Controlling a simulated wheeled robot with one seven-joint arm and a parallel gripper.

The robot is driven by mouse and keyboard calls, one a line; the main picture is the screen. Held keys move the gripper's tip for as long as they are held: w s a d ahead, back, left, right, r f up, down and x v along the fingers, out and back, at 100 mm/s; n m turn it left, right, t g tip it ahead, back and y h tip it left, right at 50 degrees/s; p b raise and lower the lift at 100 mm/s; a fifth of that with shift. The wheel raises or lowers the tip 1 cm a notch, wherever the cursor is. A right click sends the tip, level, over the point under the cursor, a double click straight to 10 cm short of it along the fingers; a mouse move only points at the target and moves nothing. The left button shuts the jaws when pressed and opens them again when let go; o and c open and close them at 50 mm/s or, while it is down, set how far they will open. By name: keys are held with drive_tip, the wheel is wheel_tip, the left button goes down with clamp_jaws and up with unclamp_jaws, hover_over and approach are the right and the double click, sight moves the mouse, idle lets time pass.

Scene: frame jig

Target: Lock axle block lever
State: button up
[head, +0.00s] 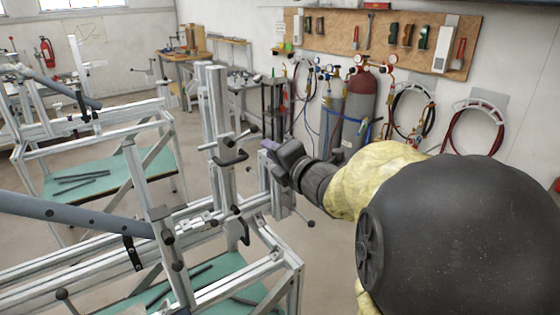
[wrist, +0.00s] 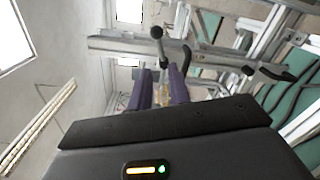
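The metal frame jig (head: 216,120) has an upright post with clamp levers on it. A ball-knob lever (head: 254,131) sticks out from the post toward my gripper (head: 267,146). A black curved handle (head: 232,159) sits just below it. In the wrist view, my gripper (wrist: 162,76) has its two purple fingers apart. The ball-knob lever (wrist: 157,33) shows just beyond the fingertips, its rod running down toward the gap. The black handle (wrist: 186,60) is beside the right finger; whether they touch is unclear. I cannot tell which lever is the axle block lever.
Another black handle (head: 244,232) and a ball-ended rod (head: 310,223) stick out lower on the jig. A grey tube (head: 75,213) lies across the frame at left. A second jig (head: 90,130) stands behind. Gas cylinders (head: 360,105) stand by the wall.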

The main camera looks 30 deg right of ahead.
drive_tip(key=s, duration=0.2)
drive_tip(key=shift+s+d+r, duration=0.1)
drive_tip(key=shift+s+d, duration=0.1)
drive_tip(key=shift+s, duration=0.1)
